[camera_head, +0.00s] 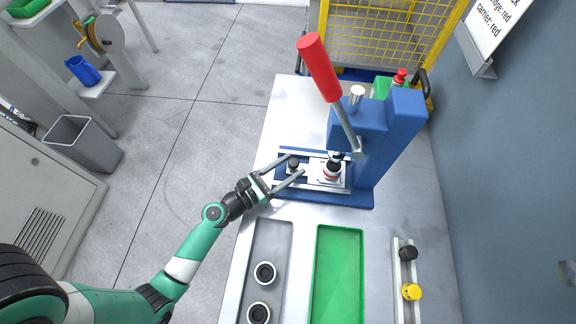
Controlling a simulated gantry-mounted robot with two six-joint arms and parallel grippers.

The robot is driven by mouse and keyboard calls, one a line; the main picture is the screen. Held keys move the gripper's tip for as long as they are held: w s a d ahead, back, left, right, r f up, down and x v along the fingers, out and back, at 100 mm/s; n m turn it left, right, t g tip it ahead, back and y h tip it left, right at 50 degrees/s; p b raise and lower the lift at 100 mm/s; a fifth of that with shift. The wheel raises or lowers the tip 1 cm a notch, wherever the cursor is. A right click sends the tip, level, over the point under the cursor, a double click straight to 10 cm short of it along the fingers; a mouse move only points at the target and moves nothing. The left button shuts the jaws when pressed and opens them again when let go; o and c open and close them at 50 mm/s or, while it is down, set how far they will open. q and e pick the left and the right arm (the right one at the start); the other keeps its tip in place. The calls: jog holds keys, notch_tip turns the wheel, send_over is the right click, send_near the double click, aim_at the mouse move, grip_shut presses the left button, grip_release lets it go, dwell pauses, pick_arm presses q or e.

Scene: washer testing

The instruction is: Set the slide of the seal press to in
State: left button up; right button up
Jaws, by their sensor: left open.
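The blue seal press (378,135) stands at the back of the metal bench, with its red-handled lever (320,68) raised. Its slide (314,171) is a light metal plate on rails in the blue base. A part with a red band and a dark top (332,172) sits on the slide, below the ram. A black knob (293,163) stands at the slide's left end. My left gripper (296,164) is open, with its fingers on either side of the knob; whether they touch it I cannot tell. My right gripper is not in view.
In front of the press lie a grey tray (281,232) with dark rings (264,273), a green tray (339,232), and a rail with a black knob (408,253) and a yellow knob (411,292). A green box with a red button (401,76) stands behind the press. A yellow fence (385,35) is beyond.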

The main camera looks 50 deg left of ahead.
pick_arm(q)
jog(key=shift+s, duration=0.1)
dwell(0.3)
jog(key=shift+s+a, duration=0.1)
jog(key=shift+s, duration=0.15)
jog(key=s, duration=1)
jog(key=shift+a, duration=0.15)
jog(key=shift+s, duration=0.55)
